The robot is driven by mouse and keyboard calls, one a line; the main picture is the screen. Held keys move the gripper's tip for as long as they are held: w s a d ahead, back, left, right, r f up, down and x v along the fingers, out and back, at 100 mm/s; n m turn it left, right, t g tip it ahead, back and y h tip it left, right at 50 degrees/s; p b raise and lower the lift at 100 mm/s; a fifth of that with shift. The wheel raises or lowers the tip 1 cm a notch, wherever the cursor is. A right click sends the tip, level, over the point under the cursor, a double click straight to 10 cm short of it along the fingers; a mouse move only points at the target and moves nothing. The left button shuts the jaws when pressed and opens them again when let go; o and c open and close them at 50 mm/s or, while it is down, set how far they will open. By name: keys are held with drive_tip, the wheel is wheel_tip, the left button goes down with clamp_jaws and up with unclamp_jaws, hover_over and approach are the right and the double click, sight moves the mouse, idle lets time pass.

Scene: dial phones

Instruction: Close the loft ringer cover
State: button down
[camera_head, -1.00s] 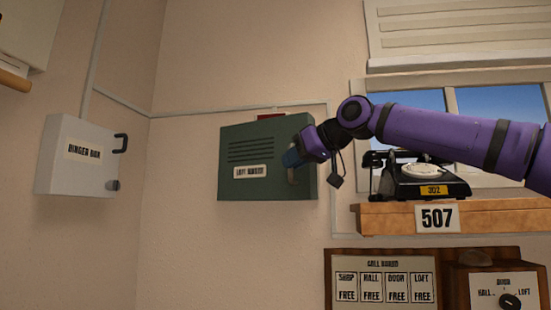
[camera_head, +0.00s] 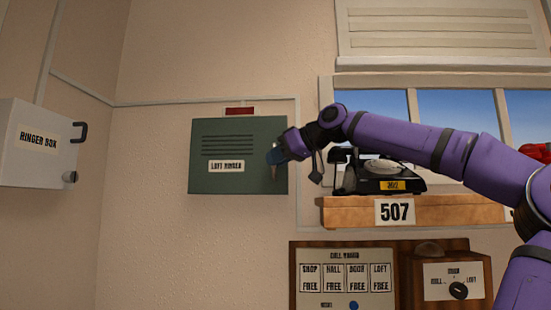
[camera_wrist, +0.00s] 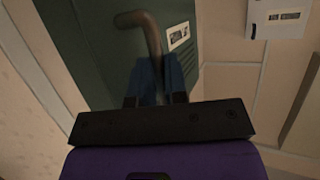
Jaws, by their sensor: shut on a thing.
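The loft ringer cover (camera_head: 238,140) is a dark green slatted panel on the wall, labelled "LOFT RINGER". It faces the head view nearly flat, and I cannot tell whether it sits fully flush. My gripper (camera_head: 274,157) is at its right edge. In the wrist view the blue fingers (camera_wrist: 160,82) are at a brown curved handle (camera_wrist: 151,38) on the green cover (camera_wrist: 98,50). The gripper is shut on this handle, which is partly hidden by the fingers.
A red plate (camera_head: 240,111) is just above the cover. A grey ringer box (camera_head: 38,150) is on the left wall. A black phone (camera_head: 385,178) stands on a wooden shelf (camera_head: 450,211) to the right, behind my arm. A call board (camera_head: 345,255) hangs below.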

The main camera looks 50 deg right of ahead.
drive_tip(key=shift+d+r, duration=0.15)
drive_tip(key=shift+d, duration=0.1)
drive_tip(key=c, duration=1.4)
unclamp_jaws()
drive_tip(key=shift+d, duration=0.1)
drive_tip(key=shift+c, duration=0.2)
drive_tip(key=shift+s, duration=0.1)
drive_tip(key=v, duration=1)
drive_tip(key=shift+s, duration=0.3)
